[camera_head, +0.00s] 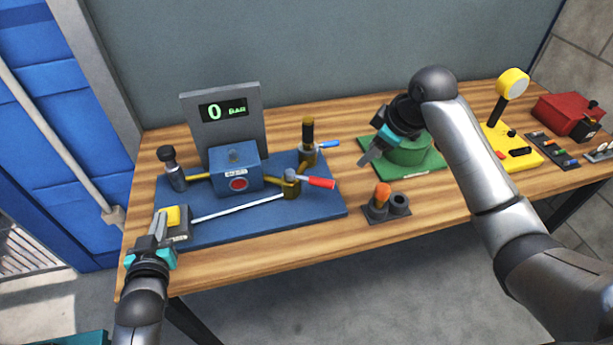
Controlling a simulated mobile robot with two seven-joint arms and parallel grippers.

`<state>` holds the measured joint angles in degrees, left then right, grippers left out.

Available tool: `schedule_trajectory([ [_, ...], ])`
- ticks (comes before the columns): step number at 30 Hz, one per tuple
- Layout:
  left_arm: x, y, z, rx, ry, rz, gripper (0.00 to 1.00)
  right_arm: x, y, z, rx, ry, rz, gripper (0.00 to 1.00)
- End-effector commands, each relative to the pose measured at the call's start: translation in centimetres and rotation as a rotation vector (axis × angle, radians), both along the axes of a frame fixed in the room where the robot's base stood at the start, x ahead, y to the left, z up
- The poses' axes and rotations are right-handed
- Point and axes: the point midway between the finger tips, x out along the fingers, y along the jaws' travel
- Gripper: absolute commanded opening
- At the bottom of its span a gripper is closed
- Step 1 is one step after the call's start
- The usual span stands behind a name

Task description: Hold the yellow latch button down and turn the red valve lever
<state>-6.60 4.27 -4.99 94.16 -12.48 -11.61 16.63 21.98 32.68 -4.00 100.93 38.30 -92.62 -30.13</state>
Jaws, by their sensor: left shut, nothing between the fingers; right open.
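The yellow latch button (173,215) sits on a small dark block at the front left corner of the blue base plate (260,223). My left gripper (158,222) is shut and empty, with its fingertips right beside the button's left side; I cannot tell whether they touch it. The red valve lever (321,183) points right from a brass valve (291,185) at the plate's front right. A pale rod runs from the latch block to that valve. My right gripper (367,155) is open and empty, above the table to the right of the lever and apart from it.
A display (222,110) reading 0 stands behind a blue box (235,172). A blue lever (329,144) is behind the red one. An orange-topped peg (382,192) in a dark holder and a green round fixture (408,152) stand near my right gripper. Yellow equipment (513,150) stands right.

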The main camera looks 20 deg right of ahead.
Motion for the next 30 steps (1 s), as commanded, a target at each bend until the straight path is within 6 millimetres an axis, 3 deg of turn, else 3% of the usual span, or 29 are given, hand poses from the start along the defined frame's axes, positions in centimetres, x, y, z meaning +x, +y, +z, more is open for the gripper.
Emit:
schedule_trajectory([
  [3, -0.2, 0.0, -0.6, 0.001, 0.017, 0.002, 0.00, -1.3, 3.5, 2.1, 0.000, 0.003, 0.141, 0.56],
  [9, -0.3, 0.1, -0.6, 0.001, 0.017, 0.002, 0.00, -3.1, 6.2, 3.7, -0.008, 0.014, 0.271, 0.56],
  [23, -0.3, 0.1, -0.7, 0.001, 0.017, 0.002, 0.00, -3.3, 6.6, 3.6, -0.008, 0.017, 0.289, 0.56],
  [30, -0.3, 0.1, -0.7, 0.001, 0.017, 0.002, 0.00, -2.2, 7.4, 0.6, -0.006, 0.022, 0.288, 0.56],
])
